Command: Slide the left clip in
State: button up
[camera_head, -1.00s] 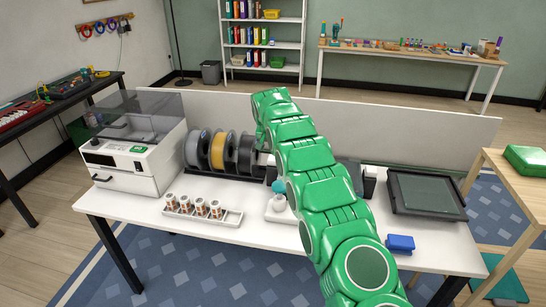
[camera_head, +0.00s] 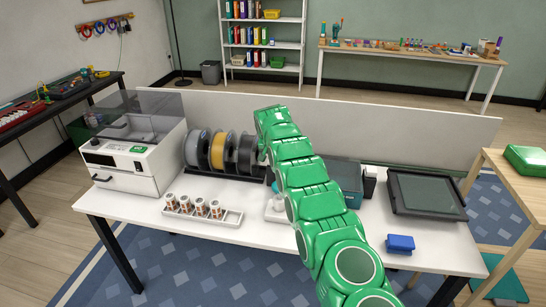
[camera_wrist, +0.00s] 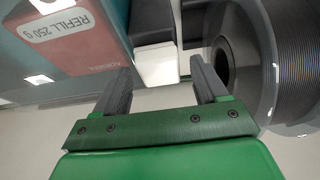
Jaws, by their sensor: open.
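In the wrist view my gripper (camera_wrist: 160,72) is open, with its two dark grey fingers apart and nothing held between them. A small white block (camera_wrist: 158,62) shows just beyond and between the fingertips. It sits at the near end of a black part (camera_wrist: 152,22). It may be the left clip, but I cannot tell for sure. I cannot tell whether a finger touches it. In the head view my green arm reaches over the white table (camera_head: 255,236) and hides the gripper and this spot.
A black spool (camera_wrist: 262,50) stands close by my right finger. A reddish refill pack (camera_wrist: 65,35) is at the left. Grey, yellow and black spools stand in a row by the white machine (camera_head: 140,163). A small-jar tray (camera_head: 232,217), a dark tray (camera_head: 425,193) and a blue block (camera_head: 400,243) are on the table.

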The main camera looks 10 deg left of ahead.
jog(key=shift+c, duration=0.3)
grip_shut()
jog(key=shift+d+r, duration=0.1)
jog(key=shift+d, duration=1.45)
jog(key=shift+o, duration=0.3)
grip_release()
